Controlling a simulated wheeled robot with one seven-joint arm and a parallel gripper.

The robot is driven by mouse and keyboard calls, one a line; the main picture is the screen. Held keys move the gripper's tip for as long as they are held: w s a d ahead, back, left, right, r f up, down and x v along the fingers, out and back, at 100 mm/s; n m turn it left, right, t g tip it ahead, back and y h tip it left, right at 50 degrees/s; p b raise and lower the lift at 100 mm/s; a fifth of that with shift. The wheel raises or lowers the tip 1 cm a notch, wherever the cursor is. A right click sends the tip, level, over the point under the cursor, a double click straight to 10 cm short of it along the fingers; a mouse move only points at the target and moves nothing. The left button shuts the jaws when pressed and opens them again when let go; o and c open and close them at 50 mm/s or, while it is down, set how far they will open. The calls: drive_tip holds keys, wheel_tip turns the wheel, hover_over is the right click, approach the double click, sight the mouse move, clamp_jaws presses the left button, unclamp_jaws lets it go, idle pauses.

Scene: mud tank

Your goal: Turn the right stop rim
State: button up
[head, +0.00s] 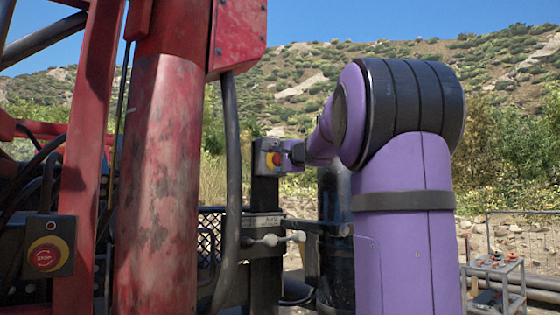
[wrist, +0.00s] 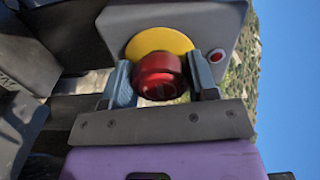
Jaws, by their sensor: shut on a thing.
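The right stop rim is a red round knob on a yellow disc, on a grey box. In the head view the right stop (head: 273,159) sits at the top of a dark post, with the end of my purple arm reaching it from the right. In the wrist view the red rim (wrist: 159,76) stands between the two grey fingers of my gripper (wrist: 163,82). The fingers are shut on it, one at each side. The yellow disc (wrist: 160,42) shows behind the rim. In the head view my gripper (head: 290,150) is small and its fingers are hard to make out.
A thick red column (head: 160,180) and a black hose (head: 228,190) stand left of the post. A small red light (wrist: 216,55) sits on the grey box (wrist: 205,20).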

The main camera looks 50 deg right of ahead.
idle(0.3)
drive_tip(key=o, duration=0.9)
drive_tip(key=v, duration=1)
drive_tip(key=shift+s+a, duration=0.1)
drive_tip(key=shift+s, duration=0.25)
